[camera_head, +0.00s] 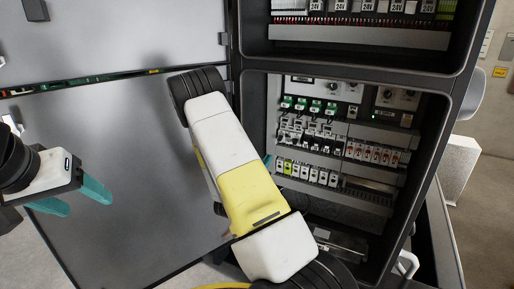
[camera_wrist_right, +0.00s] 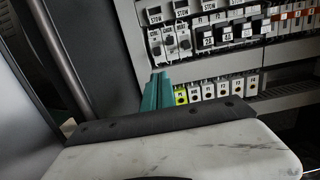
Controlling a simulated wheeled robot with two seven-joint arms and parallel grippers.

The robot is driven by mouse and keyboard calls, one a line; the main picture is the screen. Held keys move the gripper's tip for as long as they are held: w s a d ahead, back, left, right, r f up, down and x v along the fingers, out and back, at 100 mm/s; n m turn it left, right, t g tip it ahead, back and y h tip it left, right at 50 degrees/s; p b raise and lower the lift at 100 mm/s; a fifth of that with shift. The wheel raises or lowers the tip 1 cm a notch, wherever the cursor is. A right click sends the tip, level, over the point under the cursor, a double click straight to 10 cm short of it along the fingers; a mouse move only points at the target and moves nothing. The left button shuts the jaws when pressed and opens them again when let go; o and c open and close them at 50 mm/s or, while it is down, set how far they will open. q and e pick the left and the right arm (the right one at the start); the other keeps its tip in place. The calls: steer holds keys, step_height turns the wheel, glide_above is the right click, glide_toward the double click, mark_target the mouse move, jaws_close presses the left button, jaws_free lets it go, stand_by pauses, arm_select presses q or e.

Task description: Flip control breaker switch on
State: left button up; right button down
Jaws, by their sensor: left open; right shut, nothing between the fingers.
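The open electrical cabinet holds a row of small breakers (camera_head: 312,128) with white labels, on the left side of its lower bay. In the right wrist view, grey-white breaker switches (camera_wrist_right: 169,41) stand at the upper middle, beside darker ones (camera_wrist_right: 225,33). My left gripper (camera_head: 88,204) is open and empty, away at the left.
Below the breakers runs a row of terminals (camera_head: 309,173), the left ones yellow-green. Red-marked units (camera_head: 372,152) sit to the right. Green-labelled switches (camera_head: 315,106) are above. The cabinet's dark frame (camera_head: 440,110) and the open grey door (camera_head: 120,160) flank the bay.

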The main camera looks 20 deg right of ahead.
steer(key=x, duration=1)
steer(key=shift+d, duration=0.1)
steer(key=shift+s, duration=0.1)
